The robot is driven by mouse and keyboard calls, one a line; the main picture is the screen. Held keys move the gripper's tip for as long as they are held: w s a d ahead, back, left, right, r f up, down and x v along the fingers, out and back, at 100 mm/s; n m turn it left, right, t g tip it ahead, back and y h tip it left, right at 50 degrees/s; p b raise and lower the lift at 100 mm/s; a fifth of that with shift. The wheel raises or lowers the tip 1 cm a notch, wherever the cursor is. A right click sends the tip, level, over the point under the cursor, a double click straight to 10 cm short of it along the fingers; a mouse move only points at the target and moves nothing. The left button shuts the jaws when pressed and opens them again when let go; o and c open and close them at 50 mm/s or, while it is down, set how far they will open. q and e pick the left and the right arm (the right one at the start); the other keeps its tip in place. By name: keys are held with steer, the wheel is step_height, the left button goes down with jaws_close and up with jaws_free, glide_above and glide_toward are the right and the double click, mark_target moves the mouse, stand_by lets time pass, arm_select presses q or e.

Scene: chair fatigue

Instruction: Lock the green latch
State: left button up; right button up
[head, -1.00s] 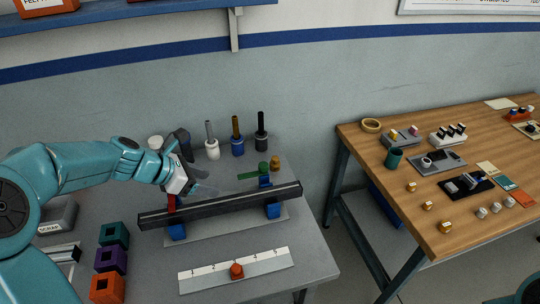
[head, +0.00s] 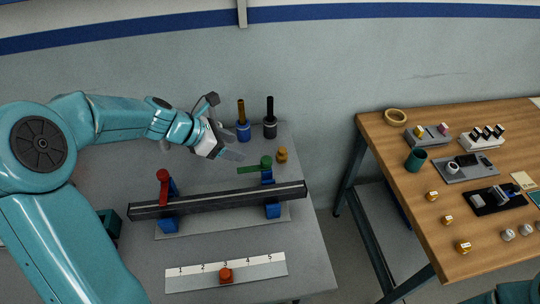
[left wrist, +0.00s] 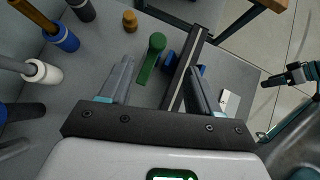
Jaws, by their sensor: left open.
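The green latch (head: 265,162) stands at the right end of the long dark bar (head: 220,201). Its handle points left in the head view, apart from the bar. In the left wrist view the green latch (left wrist: 152,57) lies between my fingers, ahead of them. The red latch (head: 163,183) stands at the bar's left end. The bar rests on two blue supports (head: 272,210) on a grey plate. My left gripper (head: 231,154) is open and empty, above the table, left of and behind the green latch. My right gripper (left wrist: 297,75) seems to show at the right edge of the left wrist view; its jaws are unclear.
Tools in blue (head: 243,132) and dark (head: 270,129) holders stand at the back, with an orange knob (head: 282,155) near the green latch. A numbered strip (head: 200,279) with a red knob lies in front. A wooden table (head: 390,150) stands right.

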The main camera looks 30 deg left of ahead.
mark_target(267, 159)
arm_select(q)
steer(key=x, duration=1.4)
steer(key=shift+a+f+b, duration=0.15)
steer(key=shift+a+b, duration=0.15)
steer(key=shift+a, duration=0.1)
steer(key=shift+d, duration=0.25)
steer(key=shift+w+f, duration=0.1)
jaws_close()
